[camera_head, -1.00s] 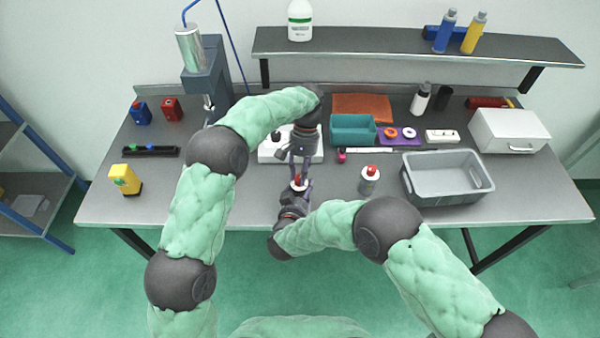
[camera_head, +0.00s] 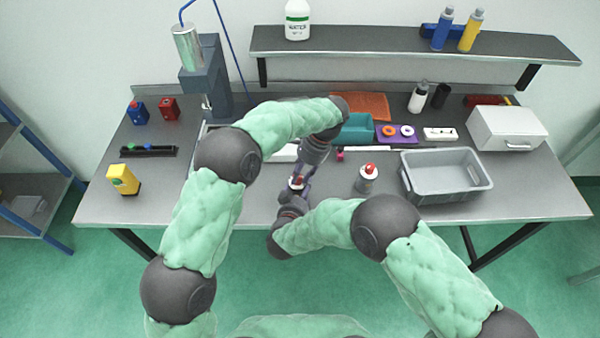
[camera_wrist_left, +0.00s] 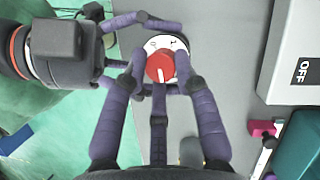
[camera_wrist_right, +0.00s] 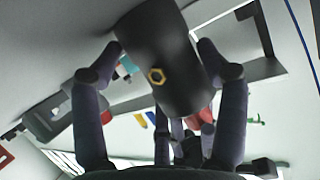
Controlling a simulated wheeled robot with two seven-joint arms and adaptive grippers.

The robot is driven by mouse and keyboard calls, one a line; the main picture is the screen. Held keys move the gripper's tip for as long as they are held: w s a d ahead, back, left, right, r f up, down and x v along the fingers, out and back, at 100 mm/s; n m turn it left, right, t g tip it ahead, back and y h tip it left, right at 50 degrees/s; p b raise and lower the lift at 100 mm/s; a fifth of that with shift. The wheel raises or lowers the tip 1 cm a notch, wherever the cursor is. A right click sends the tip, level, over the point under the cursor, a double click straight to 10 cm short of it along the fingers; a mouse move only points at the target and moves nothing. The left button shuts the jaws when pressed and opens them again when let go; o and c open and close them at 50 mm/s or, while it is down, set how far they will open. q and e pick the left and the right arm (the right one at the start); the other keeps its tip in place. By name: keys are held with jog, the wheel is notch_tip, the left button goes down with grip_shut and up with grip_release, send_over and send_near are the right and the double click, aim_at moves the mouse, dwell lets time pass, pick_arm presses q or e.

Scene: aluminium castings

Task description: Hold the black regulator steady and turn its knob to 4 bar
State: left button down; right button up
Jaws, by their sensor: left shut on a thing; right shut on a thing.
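The black regulator (camera_wrist_right: 165,62) is a dark cylinder with a brass hex fitting in the right wrist view. My right gripper (camera_wrist_right: 161,50) is shut on its body, a finger on each side. Its red knob (camera_wrist_left: 160,66) sits on a white dial face (camera_wrist_left: 178,45) in the left wrist view, with a white mark on the knob pointing down in that picture. The dial's figures are too small to read. My left gripper (camera_wrist_left: 160,74) is shut on the knob, fingertips at both sides. In the head view the knob (camera_head: 297,180) is small and partly hidden between both grippers.
A second, grey regulator (camera_head: 366,182) with a red knob stands to the right on the bench (camera_head: 240,210). A grey crate (camera_head: 447,197) is further right. A teal bin (camera_head: 356,128) and a purple tray (camera_head: 397,142) lie behind. My left forearm hides part of a white device (camera_head: 285,153).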

pick_arm(q)
jog(key=m, duration=0.1)
jog(key=m+t, duration=0.1)
jog(key=m, duration=0.2)
jog(key=shift+s+a+f+t, duration=0.2)
jog(key=shift+a+t, duration=0.1)
jog(key=shift+t, duration=0.1)
pick_arm(e)
jog(key=shift+d+r, duration=0.1)
jog(key=shift+d, duration=0.1)
pick_arm(q)
jog(key=shift+w+m+t, duration=0.1)
jog(key=shift+m+t, duration=0.4)
jog(key=shift+m, duration=1)
jog(key=shift+w, duration=0.1)
jog(key=c, duration=1)
grip_release()
jog(key=shift+d+r, duration=0.1)
jog(key=shift+d+r, duration=0.1)
jog(key=shift+d, duration=0.05)
pick_arm(e)
jog(key=shift+a, duration=0.15)
pick_arm(q)
jog(key=shift+d+r, duration=0.2)
jog(key=shift+r, duration=0.25)
jog(key=v, duration=0.6)
jog(key=shift+r, duration=0.35)
